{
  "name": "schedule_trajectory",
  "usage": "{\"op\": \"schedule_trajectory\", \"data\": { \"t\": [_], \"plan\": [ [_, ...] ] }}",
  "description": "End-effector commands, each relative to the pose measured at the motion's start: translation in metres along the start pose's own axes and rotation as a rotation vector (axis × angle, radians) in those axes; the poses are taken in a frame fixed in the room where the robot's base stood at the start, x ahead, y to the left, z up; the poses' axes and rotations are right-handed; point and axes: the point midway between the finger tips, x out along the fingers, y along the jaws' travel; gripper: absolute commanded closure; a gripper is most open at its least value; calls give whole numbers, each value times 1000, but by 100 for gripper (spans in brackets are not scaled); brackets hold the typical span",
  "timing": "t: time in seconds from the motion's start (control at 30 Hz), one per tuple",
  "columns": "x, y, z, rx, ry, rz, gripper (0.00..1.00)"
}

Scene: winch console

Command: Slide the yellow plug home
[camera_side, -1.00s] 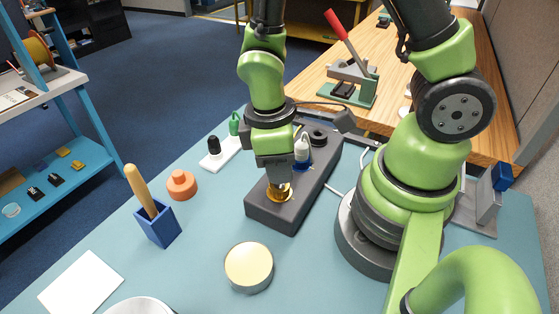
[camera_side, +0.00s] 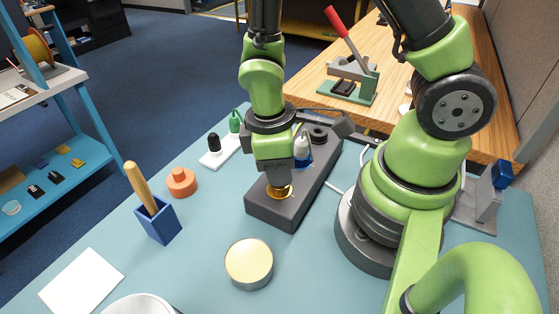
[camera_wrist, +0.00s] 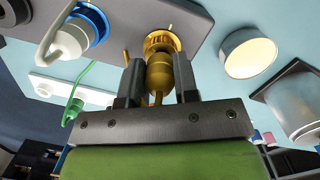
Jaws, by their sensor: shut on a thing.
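The yellow plug (camera_wrist: 158,78) is between the two fingers of my gripper (camera_wrist: 159,84) in the wrist view, and the fingers are shut on it. Its front end is at the gold ringed socket (camera_wrist: 161,40) in the grey console (camera_wrist: 195,25). How deep it sits cannot be told. In the side view my gripper (camera_side: 278,180) points down over the near end of the console (camera_side: 262,212), low above its top. The gold ring (camera_side: 280,192) shows just under the fingers, and the plug is mostly hidden there.
A white plug in a blue ring (camera_side: 302,152) stands behind my gripper on the console, with a black round socket (camera_side: 319,133) further back. A white strip (camera_side: 220,154) holds black and green plugs. A round tin (camera_side: 249,263) and a blue holder (camera_side: 158,222) stand nearer. Table between them is clear.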

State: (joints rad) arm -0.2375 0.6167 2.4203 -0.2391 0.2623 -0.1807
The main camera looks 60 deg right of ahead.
Motion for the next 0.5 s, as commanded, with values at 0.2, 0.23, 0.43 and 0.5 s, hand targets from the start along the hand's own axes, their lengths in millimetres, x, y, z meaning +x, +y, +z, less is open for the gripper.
{"op": "schedule_trajectory", "data": {
  "t": [0.2, 0.23, 0.43, 0.5],
  "plan": [
    [6, 0, -1, -1, -1, 0, 95],
    [6, 0, -1, -1, -1, 0, 95],
    [12, 0, -1, -1, 0, -2, 95],
    [13, 0, -1, 0, 0, -2, 69]
  ]
}}
